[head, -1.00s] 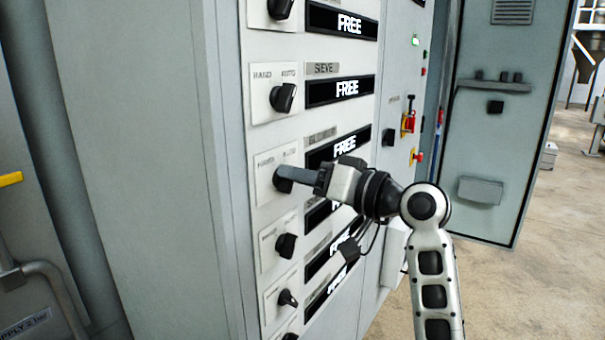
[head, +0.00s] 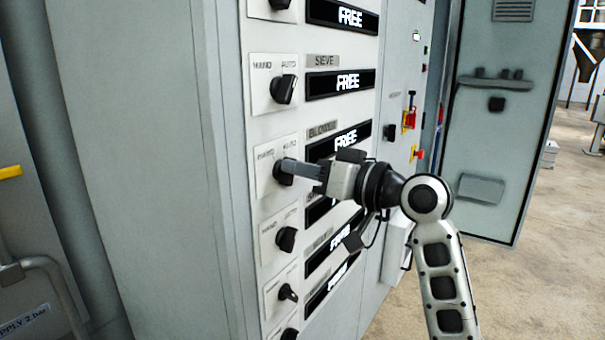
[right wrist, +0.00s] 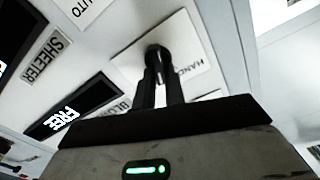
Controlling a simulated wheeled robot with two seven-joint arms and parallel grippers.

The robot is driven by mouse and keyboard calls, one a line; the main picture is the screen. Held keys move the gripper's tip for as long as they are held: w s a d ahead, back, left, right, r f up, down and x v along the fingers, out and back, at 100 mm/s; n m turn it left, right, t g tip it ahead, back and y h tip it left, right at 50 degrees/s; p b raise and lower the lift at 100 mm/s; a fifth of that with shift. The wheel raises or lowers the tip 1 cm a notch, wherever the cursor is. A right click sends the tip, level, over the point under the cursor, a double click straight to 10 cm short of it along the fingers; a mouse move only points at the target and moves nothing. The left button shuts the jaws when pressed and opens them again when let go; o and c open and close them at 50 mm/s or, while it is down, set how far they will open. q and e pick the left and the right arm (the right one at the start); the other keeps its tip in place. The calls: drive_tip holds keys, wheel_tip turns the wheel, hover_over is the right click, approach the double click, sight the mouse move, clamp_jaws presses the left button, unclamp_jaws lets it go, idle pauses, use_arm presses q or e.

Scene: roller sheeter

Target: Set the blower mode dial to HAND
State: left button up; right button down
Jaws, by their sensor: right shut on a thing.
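The blower mode dial (head: 278,174) is a black knob on a white plate marked HAND at left and AUTO at right, beside the BLOWER label (head: 322,130). My right gripper (head: 287,168) is shut on this dial, its fingers reaching in from the right. In the right wrist view the two fingers (right wrist: 160,72) close on the black knob (right wrist: 155,50), with the HAND lettering (right wrist: 190,55) just right of it. The fingers cover most of the knob, so I cannot tell its exact pointing. My left gripper is not in view.
The SIEVE dial (head: 284,89) sits above and another dial (head: 286,239) sits below, close to my gripper. A red-and-yellow switch (head: 409,118) and an open cabinet door (head: 505,140) stand to the right.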

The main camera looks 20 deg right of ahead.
use_arm(q)
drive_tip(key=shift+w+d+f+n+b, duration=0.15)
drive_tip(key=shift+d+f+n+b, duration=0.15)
drive_tip(key=shift+b, duration=1.15)
use_arm(e)
drive_tip(key=shift+s+a+n, duration=0.15)
drive_tip(key=shift+n, duration=2.3)
drive_tip(key=shift+s+a+n, duration=0.15)
drive_tip(key=shift+n, duration=2.3)
drive_tip(key=c, duration=1.5)
unclamp_jaws()
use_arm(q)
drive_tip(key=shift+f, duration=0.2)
use_arm(e)
drive_tip(key=shift+o, duration=0.2)
